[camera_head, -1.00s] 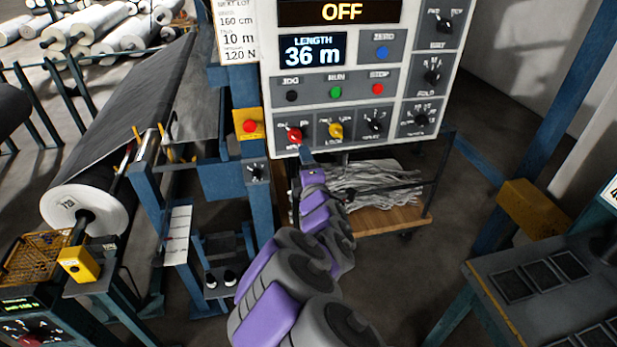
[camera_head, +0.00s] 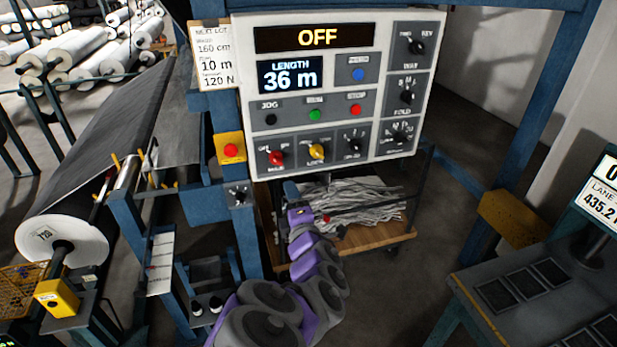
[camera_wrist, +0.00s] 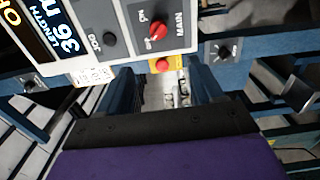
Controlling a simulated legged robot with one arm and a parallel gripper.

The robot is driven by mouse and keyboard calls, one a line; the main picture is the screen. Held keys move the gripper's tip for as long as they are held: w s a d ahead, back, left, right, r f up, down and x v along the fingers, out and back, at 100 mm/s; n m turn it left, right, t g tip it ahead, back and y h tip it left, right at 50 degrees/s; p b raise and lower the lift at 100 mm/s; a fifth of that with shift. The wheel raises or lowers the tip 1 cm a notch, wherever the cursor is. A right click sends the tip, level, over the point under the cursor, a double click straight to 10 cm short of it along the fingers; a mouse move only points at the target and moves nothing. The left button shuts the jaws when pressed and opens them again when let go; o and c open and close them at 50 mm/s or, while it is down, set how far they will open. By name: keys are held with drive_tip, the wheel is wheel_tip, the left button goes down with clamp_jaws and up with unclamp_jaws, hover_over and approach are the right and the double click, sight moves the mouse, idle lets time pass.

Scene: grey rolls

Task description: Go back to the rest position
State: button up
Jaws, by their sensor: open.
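My gripper (camera_head: 292,190) is just below the lower edge of the control panel (camera_head: 440,60) in the head view, apart from it. In the wrist view my gripper (camera_wrist: 166,92) is open, with its two dark blue fingers spread and nothing between them. The red MAIN knob (camera_head: 277,158) sits at the panel's lower left, above my gripper; it also shows at the top of the wrist view (camera_wrist: 158,31). The panel's upper display (camera_head: 318,38) reads OFF. The length display (camera_head: 290,76) reads 36 m.
A yellow box with a red button (camera_head: 231,151) is on the frame left of the panel. A cart (camera_head: 372,238) with pale strips stands below and behind. A large grey roll (camera_head: 60,243) is at left, and a dark bench (camera_head: 560,285) at right.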

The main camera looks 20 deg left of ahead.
drive_tip(key=shift+w+d, duration=0.1)
drive_tip(key=w+d+m+h, duration=0.2)
drive_tip(key=d+m+h, duration=0.55)
drive_tip(key=d, duration=0.65)
drive_tip(key=s+d+f+m+g+h, duration=0.2)
drive_tip(key=s+d+m+g, duration=0.15)
drive_tip(key=d, duration=0.45)
drive_tip(key=s+d+f+m+g+h, duration=0.1)
drive_tip(key=s+d+m+g+h, duration=0.15)
drive_tip(key=s+d+m, duration=0.4)
drive_tip(key=s+d+m+g, duration=0.2)
drive_tip(key=s+g, duration=0.1)
drive_tip(key=s, duration=0.7)
drive_tip(key=s+d+m+g+y, duration=0.1)
drive_tip(key=s+g, duration=0.3)
drive_tip(key=s, duration=0.6)
drive_tip(key=s+d+m+g+y, duration=0.1)
drive_tip(key=s+m+g, duration=0.3)
drive_tip(key=s, duration=0.7)
drive_tip(key=shift+d+r, duration=0.2)
drive_tip(key=shift+d, duration=0.6)
